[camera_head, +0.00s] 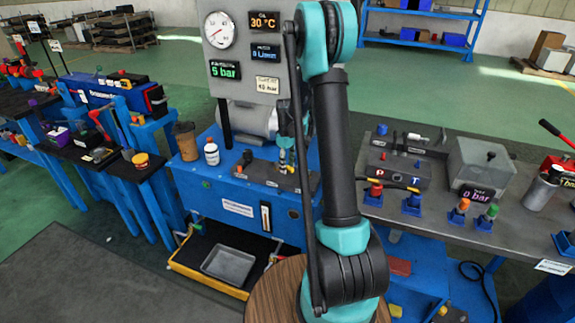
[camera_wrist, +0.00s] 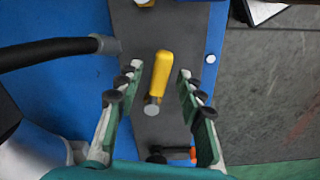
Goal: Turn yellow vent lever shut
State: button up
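The yellow vent lever (camera_wrist: 161,72) shows in the wrist view as a short rounded handle with a grey metal end toward the bottom. It sits over a dark plate (camera_wrist: 140,125). My gripper (camera_wrist: 158,76) is open, with one finger on each side of the lever and a visible gap on both sides. Neither finger appears to touch it. In the head view my arm covers much of the middle, and my gripper cannot be made out clearly there. A small yellow part (camera_head: 283,157) shows beside my arm above the blue tank; I cannot tell whether it is this lever.
A black hose (camera_wrist: 50,52) runs close to my left finger. An orange part (camera_wrist: 192,153) lies near the bottom. The blue tank unit (camera_head: 225,190) carries a gauge panel (camera_head: 245,85) reading 5 bar. A yellow-handled valve block (camera_head: 398,170) stands on the right bench.

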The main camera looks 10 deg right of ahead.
notch_tip(320, 180, up, 8)
jog(key=shift+f, duration=0.25)
